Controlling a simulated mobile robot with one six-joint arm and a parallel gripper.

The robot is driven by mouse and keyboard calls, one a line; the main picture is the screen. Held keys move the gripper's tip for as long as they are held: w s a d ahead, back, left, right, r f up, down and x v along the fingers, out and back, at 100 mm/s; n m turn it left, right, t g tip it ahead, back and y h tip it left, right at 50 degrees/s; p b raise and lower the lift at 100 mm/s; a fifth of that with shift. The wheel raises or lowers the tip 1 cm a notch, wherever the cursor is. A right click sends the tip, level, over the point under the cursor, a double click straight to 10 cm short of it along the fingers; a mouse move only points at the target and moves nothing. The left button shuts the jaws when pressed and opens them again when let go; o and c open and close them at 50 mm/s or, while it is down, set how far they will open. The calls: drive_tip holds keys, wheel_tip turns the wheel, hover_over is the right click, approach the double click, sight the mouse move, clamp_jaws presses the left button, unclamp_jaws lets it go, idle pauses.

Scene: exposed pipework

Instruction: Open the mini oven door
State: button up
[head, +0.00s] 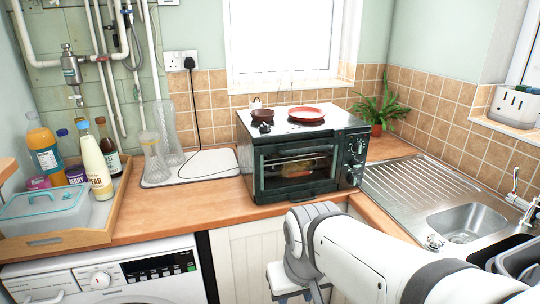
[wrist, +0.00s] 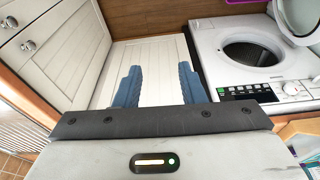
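The mini oven (head: 300,160) stands on the wooden worktop in the corner, dark with a pale top and knobs on its right side. Its glass door (head: 295,168) faces me and looks shut; a rack and something brownish show behind the glass. In the wrist view, the two blue fingers of my gripper (wrist: 157,88) are wide apart with nothing between them. They are over a white cabinet panel, and the oven is not in that view. In the head view, my white arm reaches in below and in front of the oven; the fingers are not clearly seen there.
A brown pan (head: 262,115) and a red dish (head: 306,115) sit on the oven. A plant (head: 382,108) and sink (head: 468,222) are to its right. A bottle tray (head: 75,235) is at left. The washing machine (wrist: 258,60) has its round door open.

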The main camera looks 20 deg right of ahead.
drive_tip(key=shift+s+a, duration=0.1)
drive_tip(key=shift+o, duration=2)
drive_tip(key=w+d+r+m+t+h+p, duration=0.1)
drive_tip(key=w+d+m+t, duration=0.1)
drive_tip(key=w, duration=0.6)
drive_tip(key=shift+d+r+m+p, duration=0.4)
drive_tip(key=shift+d+m, duration=0.2)
drive_tip(key=shift+m, duration=0.2)
drive_tip(key=m+t+y+p, duration=0.2)
drive_tip(key=m+t+p, duration=0.4)
drive_tip(key=m+t, duration=0.7)
approach(302, 152)
drive_tip(key=w+m, duration=0.1)
drive_tip(key=shift+g, duration=0.4)
drive_tip(key=shift+w+a+f+b, duration=0.15)
drive_tip(key=shift+w+b, duration=0.1)
drive_tip(key=shift+w, duration=2.1)
drive_tip(key=shift+w+a+b, duration=0.2)
drive_tip(key=shift+w, duration=2.2)
